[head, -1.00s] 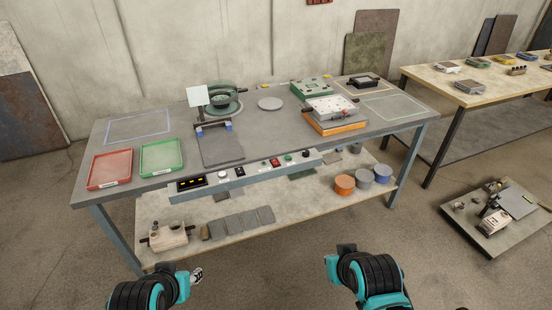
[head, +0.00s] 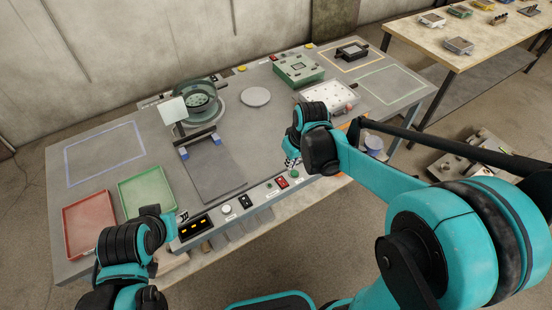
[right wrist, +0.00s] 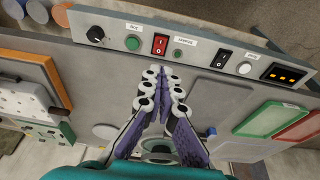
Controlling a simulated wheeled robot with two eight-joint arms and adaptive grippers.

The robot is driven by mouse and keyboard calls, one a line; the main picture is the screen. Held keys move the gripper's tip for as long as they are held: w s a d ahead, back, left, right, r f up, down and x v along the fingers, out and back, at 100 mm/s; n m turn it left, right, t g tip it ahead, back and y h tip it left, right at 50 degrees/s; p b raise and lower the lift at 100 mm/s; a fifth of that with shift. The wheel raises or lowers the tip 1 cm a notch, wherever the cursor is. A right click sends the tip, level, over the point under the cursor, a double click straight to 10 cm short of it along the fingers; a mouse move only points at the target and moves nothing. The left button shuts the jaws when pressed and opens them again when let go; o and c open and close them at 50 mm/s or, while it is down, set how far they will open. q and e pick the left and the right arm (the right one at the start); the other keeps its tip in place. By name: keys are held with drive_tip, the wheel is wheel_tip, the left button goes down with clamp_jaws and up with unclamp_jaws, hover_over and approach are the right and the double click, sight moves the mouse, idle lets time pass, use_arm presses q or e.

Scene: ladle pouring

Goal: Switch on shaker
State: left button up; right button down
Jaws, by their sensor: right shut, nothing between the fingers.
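The control panel runs along the table's front edge.
The panel also has a black switch (right wrist: 224,59), a white button (right wrist: 244,68), a black knob (right wrist: 95,34) and a lit display (right wrist: 283,75). Red (head: 90,222) and green (head: 148,190) trays, a round sieve device (head: 198,98) and a white perforated plate (head: 328,96) stand on the table.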

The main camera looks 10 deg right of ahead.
sight(284, 184)
use_arm(q)
drive_tip(key=shift+w+a+r, duration=0.1)
drive_tip(key=shift+w+r, duration=0.05)
drive_tip(key=shift+w, duration=0.15)
use_arm(e)
drive_tip(key=shift+w+a, duration=0.1)
drive_tip(key=shift+w, duration=0.35)
use_arm(q)
drive_tip(key=shift+s, duration=0.15)
use_arm(e)
drive_tip(key=shift+s, duration=0.1)
